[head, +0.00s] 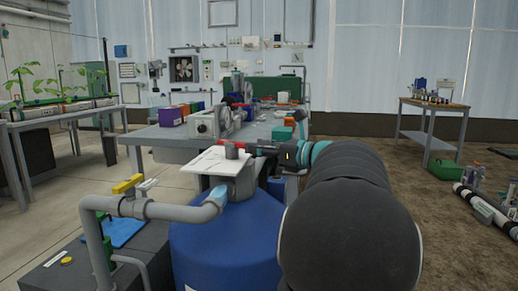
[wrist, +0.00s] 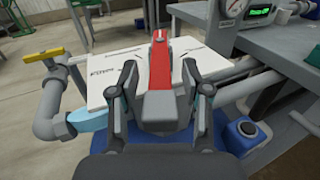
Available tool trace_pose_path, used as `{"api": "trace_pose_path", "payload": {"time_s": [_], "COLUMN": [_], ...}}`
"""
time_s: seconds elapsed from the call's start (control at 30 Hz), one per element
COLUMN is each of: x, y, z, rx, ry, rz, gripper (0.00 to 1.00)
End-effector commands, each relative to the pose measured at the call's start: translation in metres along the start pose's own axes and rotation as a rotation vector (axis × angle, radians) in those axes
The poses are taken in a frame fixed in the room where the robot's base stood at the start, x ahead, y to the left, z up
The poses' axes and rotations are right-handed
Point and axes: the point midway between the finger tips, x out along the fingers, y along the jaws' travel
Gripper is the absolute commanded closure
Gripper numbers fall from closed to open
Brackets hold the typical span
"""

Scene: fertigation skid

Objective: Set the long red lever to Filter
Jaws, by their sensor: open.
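The long red lever (wrist: 160,62) lies over a white label plate (wrist: 112,66) on top of the valve, pointing away from my wrist camera. Small lettering on the plate's left part may read "Filter" but is too small to be sure. My gripper (wrist: 160,75) is open, with one dark finger on each side of the lever. I cannot tell whether either finger touches it. In the head view, the plate (head: 205,160) sits above the blue tank, and a piece of red (head: 264,144) shows beside my gripper (head: 278,152).
A grey pipe with a yellow-handled valve (head: 127,184) stands left of the blue tank (head: 225,240). A grey bench (head: 165,132) with instruments is behind. A small blue container (wrist: 243,136) is at the right in the wrist view.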

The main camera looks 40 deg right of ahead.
Motion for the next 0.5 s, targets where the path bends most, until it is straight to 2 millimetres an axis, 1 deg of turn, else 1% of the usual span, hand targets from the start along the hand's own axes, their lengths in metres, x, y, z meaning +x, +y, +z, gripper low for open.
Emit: {"api": "trace_pose_path", "payload": {"time_s": [0.23,0.27,0.3,0.37,0.4,0.43,0.5], "x": [0.0008,0.0008,0.0008,0.0008,0.0008,0.0008,0.0008], "y": [0.0,0.0001,0.0001,0.0001,0.0001,0.0002,0.0002], "z": [0.0,-0.0001,-0.0001,-0.0001,-0.0001,-0.0001,-0.0001], "rx": [0.0,0.0,0.0,0.0,0.0,0.0,0.0], "ry": [0.0,0.0,0.0,0.0,0.0,0.0,0.0], "rz": [0.0,0.0,0.0,0.0,0.0,0.0,0.001], "gripper": [0.52,0.6,0.7,0.85,0.95,1.0,1.0]}}
